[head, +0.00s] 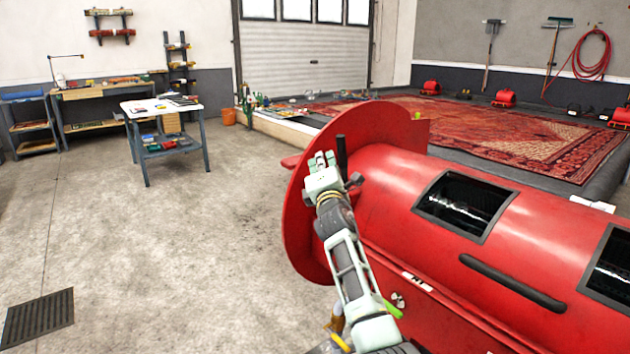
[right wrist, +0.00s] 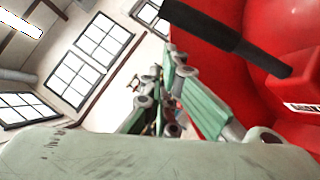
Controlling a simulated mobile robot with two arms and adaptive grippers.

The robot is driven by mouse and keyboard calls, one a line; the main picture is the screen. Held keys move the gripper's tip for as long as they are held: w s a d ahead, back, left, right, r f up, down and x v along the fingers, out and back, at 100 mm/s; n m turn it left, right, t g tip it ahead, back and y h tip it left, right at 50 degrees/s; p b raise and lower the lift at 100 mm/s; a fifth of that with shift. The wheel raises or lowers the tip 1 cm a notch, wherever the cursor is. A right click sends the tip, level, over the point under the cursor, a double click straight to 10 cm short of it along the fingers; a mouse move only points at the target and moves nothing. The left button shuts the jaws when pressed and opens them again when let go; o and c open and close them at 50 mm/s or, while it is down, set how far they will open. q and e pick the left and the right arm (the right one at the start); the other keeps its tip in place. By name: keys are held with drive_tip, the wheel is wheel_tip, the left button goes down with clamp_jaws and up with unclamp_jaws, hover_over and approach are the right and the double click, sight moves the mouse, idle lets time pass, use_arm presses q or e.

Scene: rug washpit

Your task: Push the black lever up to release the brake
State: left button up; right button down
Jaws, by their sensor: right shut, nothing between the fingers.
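The black lever (head: 342,154) stands upright at the red end disc of a large red cylindrical machine (head: 400,190). My right gripper (head: 322,160) is just left of the lever in the head view, its fingers pointing up, shut and empty. In the right wrist view the lever (right wrist: 225,35) is a thick dark bar crossing the upper right, in front of the red machine. The gripper fingers (right wrist: 170,65) show below and left of it there. I cannot tell whether they touch the lever. My left gripper is out of view.
The red end disc (head: 305,220) rises beside my right arm. The machine has dark window openings (head: 465,203) and a black handle bar (head: 512,284). Concrete floor at left is clear up to a white-topped table (head: 160,106). A patterned red rug (head: 500,135) lies behind the machine.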

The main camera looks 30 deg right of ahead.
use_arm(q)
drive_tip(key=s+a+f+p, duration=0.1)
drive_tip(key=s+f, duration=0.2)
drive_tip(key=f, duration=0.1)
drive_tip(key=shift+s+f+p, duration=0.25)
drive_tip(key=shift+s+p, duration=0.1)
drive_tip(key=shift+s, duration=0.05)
use_arm(e)
drive_tip(key=a+r+v, duration=0.1)
drive_tip(key=v, duration=0.9)
drive_tip(key=shift+r, duration=0.2)
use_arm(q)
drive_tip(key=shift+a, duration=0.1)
use_arm(e)
drive_tip(key=shift+f, duration=0.1)
